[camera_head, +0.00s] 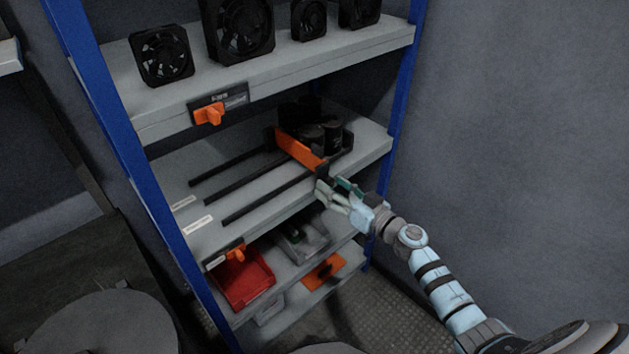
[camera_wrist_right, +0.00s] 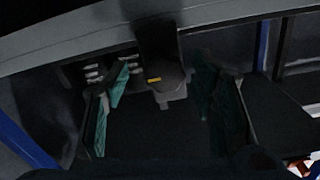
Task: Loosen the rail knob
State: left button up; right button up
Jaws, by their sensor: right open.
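The middle shelf carries dark rails (camera_head: 265,199) and an orange bar (camera_head: 299,149) with black cylinders (camera_head: 330,132) behind it. My right gripper (camera_head: 337,190) is at the shelf's front edge, close to the bar's near end. In the right wrist view its teal-padded fingers are spread and empty. A dark grey knob-like part (camera_wrist_right: 166,86) with a small yellow mark shows between the fingers, below a pale edge. It looks like the rail knob, with no clear contact with either finger. In the head view I cannot make the knob out. My left gripper is out of view.
Several black fans (camera_head: 238,28) stand on the top shelf. Orange handles sit on the upper shelf edge (camera_head: 209,114) and the middle shelf edge (camera_head: 236,253). A red bin (camera_head: 243,281) stands below. A blue upright (camera_head: 399,92) is near my right arm; bare wall lies right.

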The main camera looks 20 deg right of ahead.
jog(key=shift+w+r, duration=0.1)
jog(key=shift+r, duration=0.05)
jog(key=shift+a+r, duration=0.1)
jog(key=shift+a, duration=0.05)
jog(key=shift+c, duration=0.4)
jog(key=shift+a, duration=0.15)
jog(key=c, duration=1.1)
